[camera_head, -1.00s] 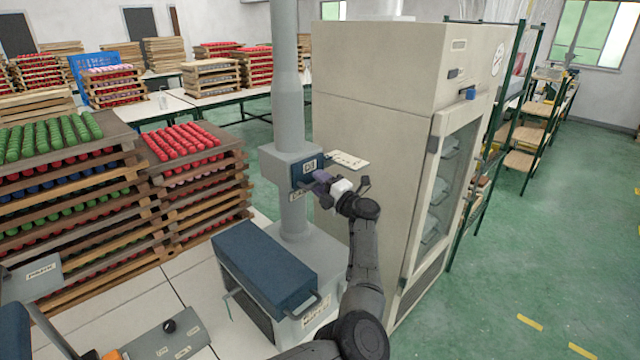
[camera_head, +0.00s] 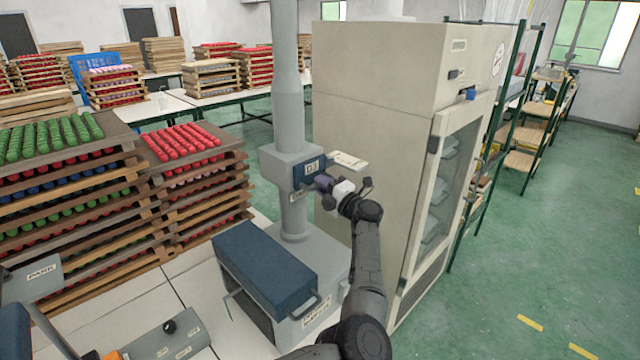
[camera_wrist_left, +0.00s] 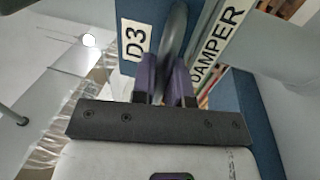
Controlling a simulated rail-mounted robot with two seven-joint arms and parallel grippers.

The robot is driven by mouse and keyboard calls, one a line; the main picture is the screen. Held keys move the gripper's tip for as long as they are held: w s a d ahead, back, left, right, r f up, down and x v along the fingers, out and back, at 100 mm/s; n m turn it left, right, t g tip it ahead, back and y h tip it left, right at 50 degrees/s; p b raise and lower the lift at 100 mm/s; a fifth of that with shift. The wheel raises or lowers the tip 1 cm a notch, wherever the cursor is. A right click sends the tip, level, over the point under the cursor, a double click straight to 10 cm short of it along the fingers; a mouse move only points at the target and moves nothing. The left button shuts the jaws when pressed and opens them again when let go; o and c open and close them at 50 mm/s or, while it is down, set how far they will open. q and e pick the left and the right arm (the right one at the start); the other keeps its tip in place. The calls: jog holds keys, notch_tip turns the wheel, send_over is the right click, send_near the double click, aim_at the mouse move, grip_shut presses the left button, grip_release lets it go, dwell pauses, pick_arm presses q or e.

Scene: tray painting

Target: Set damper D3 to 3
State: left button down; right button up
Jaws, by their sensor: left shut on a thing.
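The damper D3 is a blue block with a white D3 label (camera_head: 312,167) on the grey vertical duct (camera_head: 288,110), beside the pale cabinet. A small pale plate (camera_head: 348,161) with marks juts out behind it; I cannot read its setting. My left gripper (camera_head: 325,183) is at the block's front. In the left wrist view its purple fingers (camera_wrist_left: 165,80) are shut on the grey curved damper handle (camera_wrist_left: 174,35), between the D3 label (camera_wrist_left: 135,40) and the DAMPER label (camera_wrist_left: 217,47). The gripper hides part of the handle. My right gripper is not in view.
The tall pale cabinet (camera_head: 375,130) stands close on the right of the duct. A blue-topped grey box (camera_head: 265,265) stands below the damper. Stacked trays of red and green pieces (camera_head: 60,140) fill the left. Green floor (camera_head: 540,270) is open on the right.

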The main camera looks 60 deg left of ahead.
pick_arm(q)
jog(key=v, duration=0.3)
jog(key=r+v, duration=0.1)
jog(key=v, duration=0.1)
jog(key=shift+w+d, duration=0.1)
jog(key=shift+d, duration=0.15)
jog(key=c, duration=1.1)
grip_release()
jog(key=shift+c, duration=0.2)
jog(key=v, duration=1.3)
jog(key=shift+d+b, duration=0.3)
jog(key=shift+d, duration=0.05)
